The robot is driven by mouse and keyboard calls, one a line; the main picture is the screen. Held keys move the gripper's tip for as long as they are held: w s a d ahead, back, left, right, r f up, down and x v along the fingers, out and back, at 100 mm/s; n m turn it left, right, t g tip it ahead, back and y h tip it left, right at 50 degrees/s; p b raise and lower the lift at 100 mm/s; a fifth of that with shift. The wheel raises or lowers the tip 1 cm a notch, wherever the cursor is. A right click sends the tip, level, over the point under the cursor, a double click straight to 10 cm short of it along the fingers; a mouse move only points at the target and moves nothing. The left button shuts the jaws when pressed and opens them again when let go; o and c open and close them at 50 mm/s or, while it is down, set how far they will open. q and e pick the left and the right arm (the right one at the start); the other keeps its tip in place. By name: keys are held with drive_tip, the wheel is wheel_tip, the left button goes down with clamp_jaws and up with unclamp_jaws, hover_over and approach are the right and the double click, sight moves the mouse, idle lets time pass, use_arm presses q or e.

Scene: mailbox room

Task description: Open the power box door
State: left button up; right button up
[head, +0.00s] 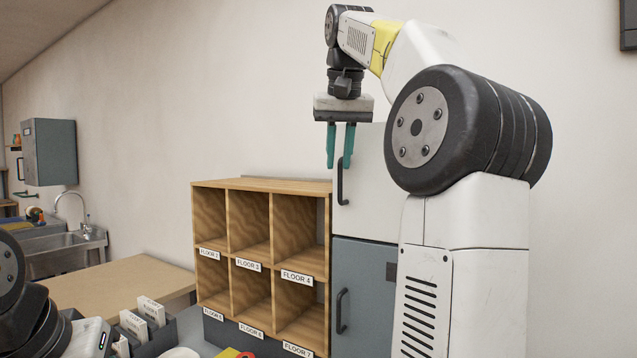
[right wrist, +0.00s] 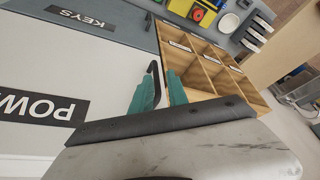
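The power box door (head: 372,190) is the white upper door. It is shut and has a dark vertical handle (head: 340,182) near its left edge. In the right wrist view the white door (right wrist: 60,65) carries a black label starting "POW". My right gripper (head: 340,166) points down with two teal fingers at the top of the handle. The fingers stand apart and are open. In the right wrist view the handle (right wrist: 154,72) shows near the fingertips (right wrist: 158,80); I cannot tell whether they touch it. My left gripper is not in view.
A grey KEYS door (head: 362,290) with its own handle is below the power box. A wooden pigeonhole shelf (head: 262,184) labelled by floor stands to the left. A wooden table (head: 125,285) and a sink (head: 65,255) are farther left.

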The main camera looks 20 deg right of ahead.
sight(341, 176)
drive_tip(key=shift+w+d+r+m, duration=0.3)
drive_tip(key=shift+w+d+r, duration=0.05)
drive_tip(key=shift+d+r, duration=0.25)
drive_tip(key=x, duration=0.7)
drive_tip(key=shift+f, duration=0.3)
clamp_jaws()
idle(0.8)
